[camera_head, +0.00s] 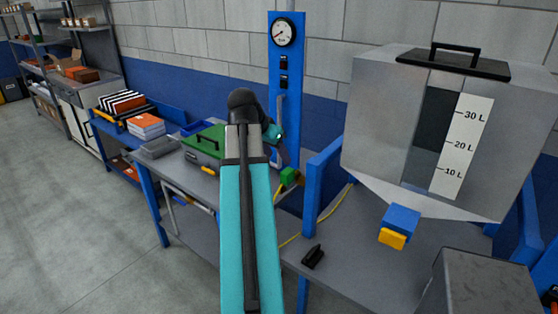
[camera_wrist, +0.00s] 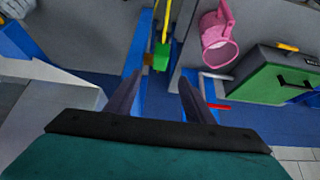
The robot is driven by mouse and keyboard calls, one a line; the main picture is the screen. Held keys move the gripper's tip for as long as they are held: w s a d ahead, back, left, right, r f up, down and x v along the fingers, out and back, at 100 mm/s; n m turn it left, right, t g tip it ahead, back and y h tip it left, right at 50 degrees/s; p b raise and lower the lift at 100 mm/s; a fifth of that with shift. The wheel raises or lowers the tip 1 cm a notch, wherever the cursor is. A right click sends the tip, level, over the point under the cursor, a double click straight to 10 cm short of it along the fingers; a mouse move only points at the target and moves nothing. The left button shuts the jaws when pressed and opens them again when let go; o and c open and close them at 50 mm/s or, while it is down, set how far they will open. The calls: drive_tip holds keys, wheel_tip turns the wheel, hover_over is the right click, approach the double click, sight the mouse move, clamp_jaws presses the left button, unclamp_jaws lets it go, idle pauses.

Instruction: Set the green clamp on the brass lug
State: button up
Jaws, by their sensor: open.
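The green clamp (camera_head: 289,176) sits at the right end of the back bench, beside a blue post, in the head view. In the wrist view the green clamp (camera_wrist: 160,59) is ahead of my gripper (camera_wrist: 160,78), with a yellow strip or cable running up from it. My gripper is open, its two dark fingers apart and nothing between them. The clamp appears beyond the fingertips, roughly in line with the gap.
A grey tank (camera_head: 378,120) with a blue and yellow tap (camera_head: 395,232) stands at right. A black clamp-like piece (camera_head: 313,256) lies on the bench. A green toolbox (camera_head: 204,146) and, in the wrist view, a pink mug (camera_wrist: 218,42) are near. Blue posts (camera_head: 322,185) flank the clamp.

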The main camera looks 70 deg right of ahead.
drive_tip(key=shift+w+a+r, duration=0.1)
drive_tip(key=shift+a+r, duration=0.25)
drive_tip(key=shift+r, duration=0.2)
